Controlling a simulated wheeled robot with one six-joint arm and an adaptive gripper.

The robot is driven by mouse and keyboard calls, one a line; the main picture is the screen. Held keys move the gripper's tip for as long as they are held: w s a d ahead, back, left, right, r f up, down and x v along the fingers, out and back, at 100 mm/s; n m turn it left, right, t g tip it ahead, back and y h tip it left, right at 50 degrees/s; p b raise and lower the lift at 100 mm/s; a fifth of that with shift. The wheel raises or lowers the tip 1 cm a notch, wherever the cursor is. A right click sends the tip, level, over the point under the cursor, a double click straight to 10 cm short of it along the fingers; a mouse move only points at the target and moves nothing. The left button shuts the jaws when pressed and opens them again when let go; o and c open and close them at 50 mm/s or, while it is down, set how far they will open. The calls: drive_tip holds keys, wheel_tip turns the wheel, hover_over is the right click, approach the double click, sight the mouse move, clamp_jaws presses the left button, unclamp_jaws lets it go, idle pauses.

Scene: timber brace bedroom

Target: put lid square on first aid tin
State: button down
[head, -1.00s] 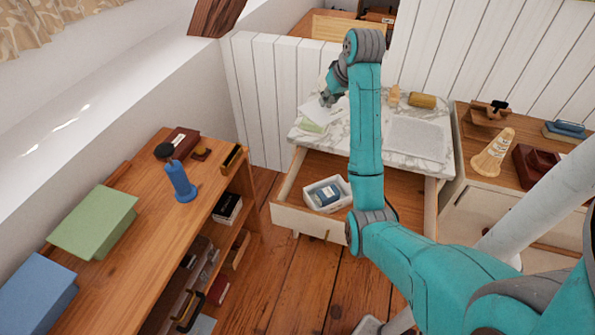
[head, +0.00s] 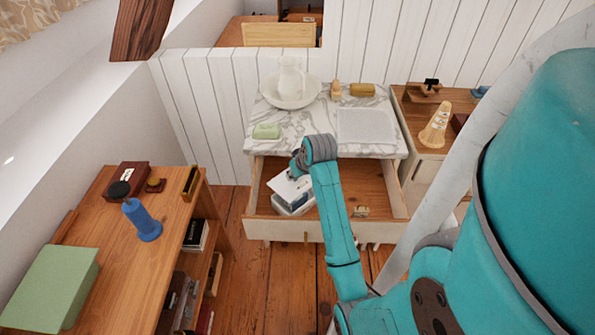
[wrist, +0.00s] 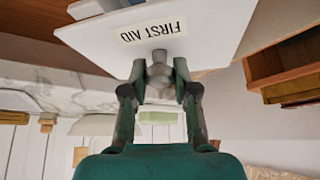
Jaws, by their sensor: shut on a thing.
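My gripper (head: 298,170) is over the open drawer, and its fingers (wrist: 160,75) are shut on the grey knob of a white lid (wrist: 200,32). The lid reads FIRST AID, upside down in the wrist view. In the head view the lid (head: 288,187) is a pale tilted plate over the white first aid tin (head: 287,210). The tin sits in the left part of the drawer (head: 270,229). The lid hides most of the tin's opening; some dark blue contents show at its right. I cannot tell whether lid and tin touch.
The marble top (head: 300,130) behind the drawer holds a basin (head: 285,95) with a jug, a green block (head: 266,131) and a tray. A small brass item (head: 361,211) lies in the drawer's right part. A wooden bench (head: 110,230) stands at left.

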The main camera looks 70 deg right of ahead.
sight(298, 184)
drive_tip(key=shift+f, duration=3.15)
drive_tip(key=shift+s+f, duration=0.1)
drive_tip(key=shift+f, duration=0.05)
drive_tip(key=shift+c, duration=1.6)
unclamp_jaws()
drive_tip(key=shift+r, duration=3.5)
